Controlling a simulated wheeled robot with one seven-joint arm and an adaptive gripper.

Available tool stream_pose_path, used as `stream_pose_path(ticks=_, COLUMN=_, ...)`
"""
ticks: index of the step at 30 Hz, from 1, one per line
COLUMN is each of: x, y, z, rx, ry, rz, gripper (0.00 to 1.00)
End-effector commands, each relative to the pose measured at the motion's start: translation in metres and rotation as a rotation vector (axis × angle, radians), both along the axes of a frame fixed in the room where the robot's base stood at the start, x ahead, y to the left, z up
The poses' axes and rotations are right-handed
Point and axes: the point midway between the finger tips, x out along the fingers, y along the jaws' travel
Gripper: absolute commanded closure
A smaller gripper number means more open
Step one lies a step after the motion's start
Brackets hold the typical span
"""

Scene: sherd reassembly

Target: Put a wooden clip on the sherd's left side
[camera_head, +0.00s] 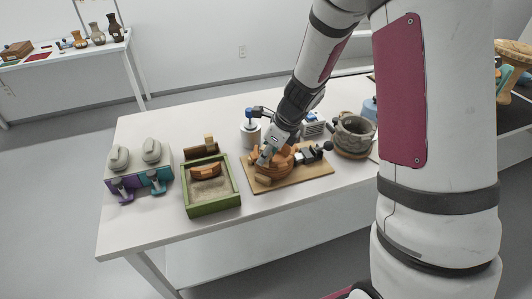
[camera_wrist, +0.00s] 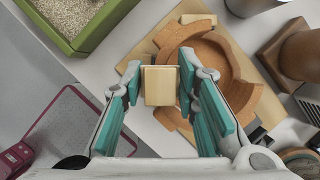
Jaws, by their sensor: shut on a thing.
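A reddish-brown clay vessel (camera_head: 283,168) stands on a wooden board (camera_head: 318,173); in the wrist view its curved wall (camera_wrist: 240,95) shows right of my fingers. My gripper (camera_wrist: 159,82) has teal-lined fingers on both sides of a pale wooden clip (camera_wrist: 160,92) and is shut on it, beside the vessel's rim. In the head view my gripper (camera_head: 267,153) is over the vessel's left part and hides some of it. Another pale wooden clip (camera_wrist: 198,19) is at the vessel's edge. I cannot tell the fitted sherd's exact borders or whether the held clip touches it.
A green sand tray (camera_head: 214,208) with a curved clay sherd (camera_head: 206,171) is left of the board. A dark clamp (camera_head: 311,155) is at the vessel's right. A grey stone pot (camera_head: 354,134) stands behind right.

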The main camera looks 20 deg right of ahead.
Motion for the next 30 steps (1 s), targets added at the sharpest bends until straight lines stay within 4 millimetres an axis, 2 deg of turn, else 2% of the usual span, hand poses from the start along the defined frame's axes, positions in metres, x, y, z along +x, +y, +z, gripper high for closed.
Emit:
stream_pose_path(ticks=5, x=0.0, y=0.0001, z=0.0, rx=0.0, ry=0.0, rz=0.0, gripper=0.83)
stream_pose_path(ticks=6, x=0.0001, y=0.0001, z=0.0, rx=0.0, ry=0.0, rz=0.0, gripper=0.68)
stream_pose_path(ticks=9, x=0.0001, y=0.0001, z=0.0, rx=0.0, ry=0.0, rz=0.0, gripper=0.49)
stream_pose_path(ticks=30, x=0.0, y=0.0001, z=0.0, rx=0.0, ry=0.0, rz=0.0, gripper=0.49)
